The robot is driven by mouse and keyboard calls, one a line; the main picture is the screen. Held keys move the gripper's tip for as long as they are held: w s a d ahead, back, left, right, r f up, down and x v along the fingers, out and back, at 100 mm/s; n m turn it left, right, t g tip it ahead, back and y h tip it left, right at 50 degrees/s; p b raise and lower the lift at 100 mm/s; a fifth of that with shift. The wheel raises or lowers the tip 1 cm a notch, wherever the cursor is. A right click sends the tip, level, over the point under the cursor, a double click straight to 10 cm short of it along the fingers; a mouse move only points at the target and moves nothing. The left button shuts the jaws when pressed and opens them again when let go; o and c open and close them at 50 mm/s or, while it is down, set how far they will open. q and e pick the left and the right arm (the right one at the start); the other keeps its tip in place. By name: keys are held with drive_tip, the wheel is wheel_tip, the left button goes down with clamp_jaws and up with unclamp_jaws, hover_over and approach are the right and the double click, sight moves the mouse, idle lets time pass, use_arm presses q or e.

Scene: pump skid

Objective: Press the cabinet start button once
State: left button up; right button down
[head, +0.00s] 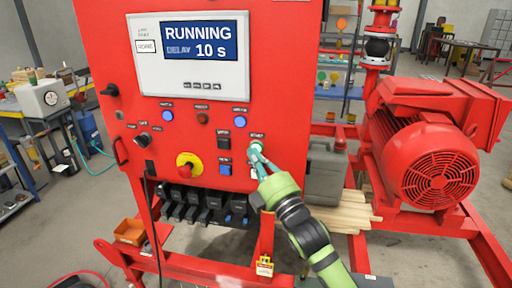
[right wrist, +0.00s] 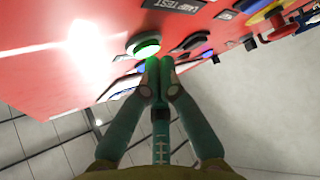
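The red cabinet (head: 205,100) fills the middle of the head view. Its display (head: 200,40) reads "RUNNING" and "DELAY 10 s". In the right wrist view a round green button (right wrist: 144,46) is lit, set in a pale ring on the red panel. My left gripper is not in view.
A red and yellow emergency stop knob (head: 187,167), a black switch (head: 224,143) and a blue switch (head: 225,169) are left of my right gripper. Blue lamps (head: 238,116) sit above. A red motor (head: 425,145) stands at right, beside a grey case (head: 326,172).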

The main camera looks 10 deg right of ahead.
drive_tip(key=shift+s+a, duration=0.1)
drive_tip(key=shift+s, duration=0.3)
drive_tip(key=shift+s, duration=0.1)
drive_tip(key=s, duration=0.1)
drive_tip(key=s+a+p, duration=0.1)
drive_tip(key=s, duration=0.1)
drive_tip(key=s+p, duration=0.1)
drive_tip(key=shift+s+a, duration=0.25)
drive_tip(key=shift+a, duration=0.1)
idle(0.4)
